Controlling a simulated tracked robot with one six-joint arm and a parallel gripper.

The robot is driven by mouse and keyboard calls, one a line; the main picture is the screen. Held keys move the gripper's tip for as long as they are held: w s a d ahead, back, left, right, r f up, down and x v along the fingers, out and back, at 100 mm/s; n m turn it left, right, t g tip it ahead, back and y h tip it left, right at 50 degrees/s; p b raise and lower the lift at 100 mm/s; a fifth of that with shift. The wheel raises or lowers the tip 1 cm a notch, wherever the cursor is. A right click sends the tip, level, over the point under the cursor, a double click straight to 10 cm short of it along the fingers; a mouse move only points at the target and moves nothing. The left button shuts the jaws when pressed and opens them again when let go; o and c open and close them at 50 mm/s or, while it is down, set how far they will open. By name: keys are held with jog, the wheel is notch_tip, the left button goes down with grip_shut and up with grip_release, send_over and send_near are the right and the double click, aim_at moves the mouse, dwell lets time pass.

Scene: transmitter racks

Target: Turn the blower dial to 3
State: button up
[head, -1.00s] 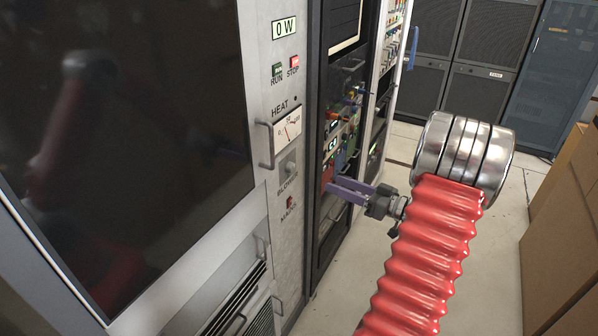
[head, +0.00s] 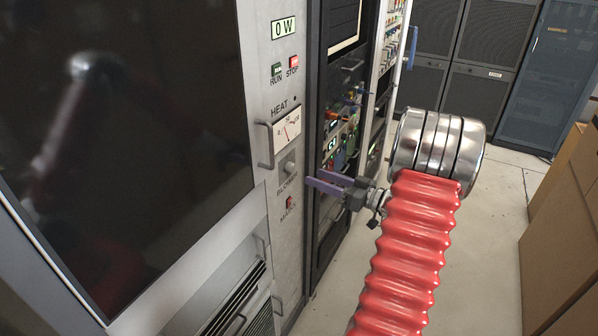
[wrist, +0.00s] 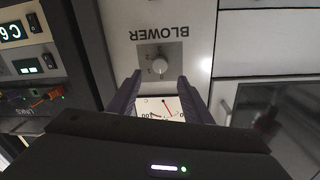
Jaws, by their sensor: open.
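The blower dial (head: 288,167) is a small grey knob on the light grey panel, above the word BLOWER and below the heat meter (head: 287,132). In the wrist view the panel appears upside down, and the dial (wrist: 159,66) shows beyond and between my fingertips. My gripper (head: 318,183) has two purple fingers spread apart, and it is empty. In the head view it is just right of the dial and a little lower, apart from it. The number the dial points to is too small to read.
A handle (head: 264,145) juts out left of the meter. The green RUN (head: 277,69) and red STOP (head: 294,62) buttons are above, and a red MAINS switch (head: 289,203) is below. A dark rack with coloured plugs (head: 345,135) stands to the right. Cardboard boxes (head: 565,220) stand at far right.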

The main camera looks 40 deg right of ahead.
aim_at(293, 169)
jog(key=x, duration=0.7)
jog(key=shift+w+a, duration=0.15)
jog(key=shift+w, duration=0.25)
jog(key=shift+c, duration=0.2)
jog(key=c, duration=1)
